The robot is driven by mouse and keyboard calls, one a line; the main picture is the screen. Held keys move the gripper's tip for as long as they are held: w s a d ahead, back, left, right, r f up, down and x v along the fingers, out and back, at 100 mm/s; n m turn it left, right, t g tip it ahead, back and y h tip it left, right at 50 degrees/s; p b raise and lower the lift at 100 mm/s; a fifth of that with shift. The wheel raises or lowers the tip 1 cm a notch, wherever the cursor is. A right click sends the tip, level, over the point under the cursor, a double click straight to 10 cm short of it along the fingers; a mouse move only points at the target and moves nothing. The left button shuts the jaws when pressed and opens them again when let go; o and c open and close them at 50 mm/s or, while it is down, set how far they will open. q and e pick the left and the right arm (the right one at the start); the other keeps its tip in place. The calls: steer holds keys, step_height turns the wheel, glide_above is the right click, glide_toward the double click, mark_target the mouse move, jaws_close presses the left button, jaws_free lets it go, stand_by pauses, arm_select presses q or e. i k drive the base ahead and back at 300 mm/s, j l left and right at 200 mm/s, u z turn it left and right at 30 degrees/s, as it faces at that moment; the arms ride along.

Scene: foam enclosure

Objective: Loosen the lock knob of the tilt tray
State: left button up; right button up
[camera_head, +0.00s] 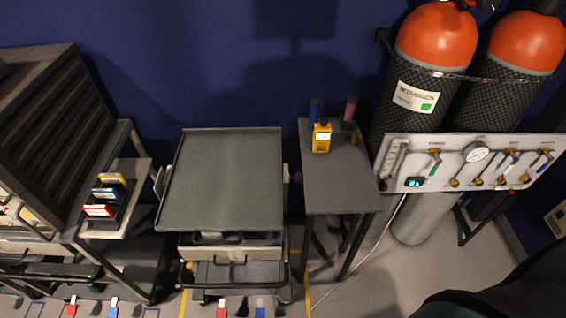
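The tilt tray (225,180) is a flat grey-green tray with a low rim, on top of a wheeled cart in the middle of the head view. Brackets show beside its left and right edges. A small dark part (209,236) sits under its front edge; I cannot tell if this is the lock knob. The tray looks empty. Neither of my grippers is in view.
A narrow grey side table (338,185) with a yellow bottle (321,137) stands right of the cart. Orange-topped gas cylinders (437,38) and a gauge panel (470,165) are farther right. A dark slatted rack (55,110) and a shelf with coloured boxes (106,196) stand left.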

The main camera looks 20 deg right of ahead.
mark_target(298, 177)
steer(key=k+l, duration=0.1)
steer(key=l, duration=0.35)
steer(key=k+l, duration=0.1)
steer(key=l, duration=0.35)
steer(key=k+l, duration=0.1)
steer(key=l, duration=0.3)
